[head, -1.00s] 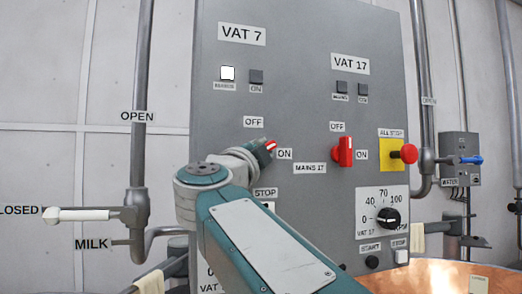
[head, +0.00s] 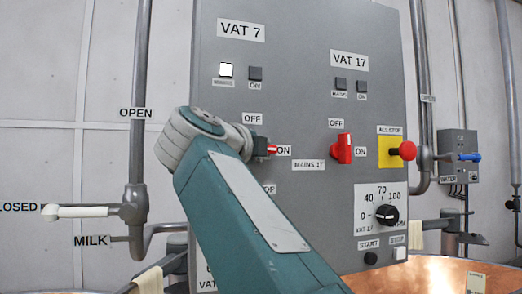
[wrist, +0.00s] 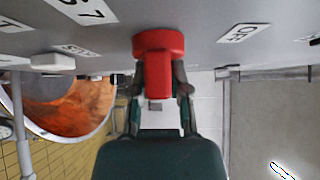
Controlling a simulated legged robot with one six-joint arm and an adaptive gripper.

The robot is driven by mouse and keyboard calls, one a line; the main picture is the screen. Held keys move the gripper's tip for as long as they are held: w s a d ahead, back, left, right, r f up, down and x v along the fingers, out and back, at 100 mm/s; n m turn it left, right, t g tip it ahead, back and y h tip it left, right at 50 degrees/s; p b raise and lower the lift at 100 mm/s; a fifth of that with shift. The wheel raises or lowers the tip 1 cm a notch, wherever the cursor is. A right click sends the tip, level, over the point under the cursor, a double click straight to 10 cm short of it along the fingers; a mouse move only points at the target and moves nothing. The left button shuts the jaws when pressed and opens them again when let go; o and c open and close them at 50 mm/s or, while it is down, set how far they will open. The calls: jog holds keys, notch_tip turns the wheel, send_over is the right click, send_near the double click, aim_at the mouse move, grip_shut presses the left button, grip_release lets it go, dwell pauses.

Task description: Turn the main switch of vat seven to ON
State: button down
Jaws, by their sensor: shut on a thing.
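The red main switch of vat seven (head: 272,150) is on the grey panel under the VAT 7 sign. The part of its handle that shows points level to the right, at the ON label (head: 284,151). The OFF label (head: 252,118) is above it. My gripper (wrist: 157,92) is at the panel, shut on the red handle (wrist: 157,72), with a finger on each side of it. In the head view my arm and gripper hide most of the switch.
A similar red switch for vat 17 (head: 342,149) and a red stop button (head: 407,151) are to the right. A white lamp (head: 226,70) is lit; the lamp beside it (head: 255,73) is dark. My arm covers controls below.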

jog(key=shift+w+a+f, duration=0.1)
jog(key=shift+w+f, duration=0.05)
jog(key=shift+f, duration=0.15)
jog(key=c, duration=0.6)
grip_release()
jog(key=shift+r, duration=0.15)
jog(key=shift+s, duration=0.2)
jog(key=v, duration=1.1)
jog(key=shift+s+a, duration=0.25)
